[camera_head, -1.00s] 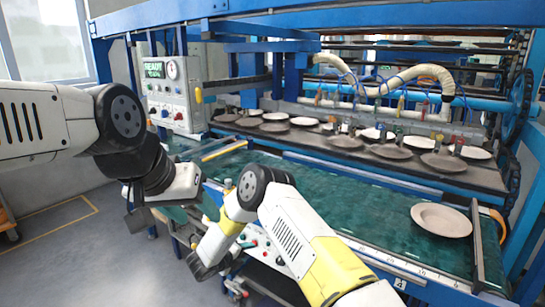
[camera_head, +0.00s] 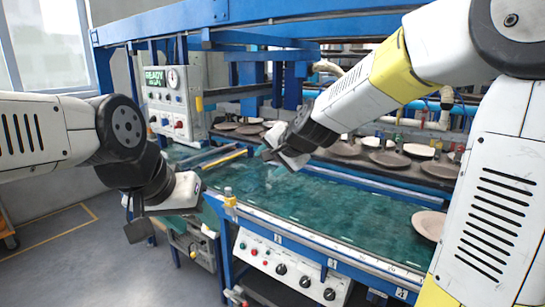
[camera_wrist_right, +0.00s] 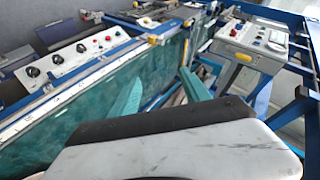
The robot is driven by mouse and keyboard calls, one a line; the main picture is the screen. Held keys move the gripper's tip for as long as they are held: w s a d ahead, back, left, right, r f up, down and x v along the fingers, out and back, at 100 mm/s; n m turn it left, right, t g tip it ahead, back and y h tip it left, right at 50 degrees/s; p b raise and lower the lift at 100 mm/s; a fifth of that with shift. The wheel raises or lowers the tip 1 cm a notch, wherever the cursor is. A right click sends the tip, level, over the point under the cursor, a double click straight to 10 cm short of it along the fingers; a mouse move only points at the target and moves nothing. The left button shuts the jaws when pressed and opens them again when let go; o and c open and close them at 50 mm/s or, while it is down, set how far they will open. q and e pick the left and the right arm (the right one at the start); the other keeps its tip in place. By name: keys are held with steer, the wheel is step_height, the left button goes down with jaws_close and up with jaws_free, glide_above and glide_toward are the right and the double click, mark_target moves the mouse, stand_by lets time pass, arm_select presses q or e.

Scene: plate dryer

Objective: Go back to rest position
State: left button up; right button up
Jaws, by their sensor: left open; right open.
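My left gripper (camera_head: 136,222) hangs at the left of the head view, in front of the machine and over the floor. It is open and holds nothing that I can see. My right gripper (camera_head: 276,158) is raised near the middle of the head view, in front of the green belt area, with its arm coming from the upper right. In the right wrist view its two teal fingers (camera_wrist_right: 158,92) are spread apart with nothing between them.
The green belt (camera_head: 340,205) spans the machine's front. A plate (camera_head: 427,225) lies on its right part, partly hidden by my right arm. Several plates (camera_head: 390,159) stand on the rack behind. A control box (camera_head: 177,100) is at left and a button panel (camera_head: 290,268) below the belt.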

steer(key=s+d+n+g+h, duration=0.1)
steer(key=s+d+n, duration=0.1)
steer(key=s+d, duration=0.3)
steer(key=s+d+f+n+g+h, duration=0.1)
steer(key=s+d, duration=0.4)
steer(key=s, duration=0.7)
steer(key=s+d+f+n+g, duration=0.1)
steer(key=s+d+n, duration=0.3)
steer(key=s, duration=0.4)
steer(key=shift+s+d+h, duration=0.25)
steer(key=shift+d+h, duration=0.15)
steer(key=shift+d, duration=0.1)
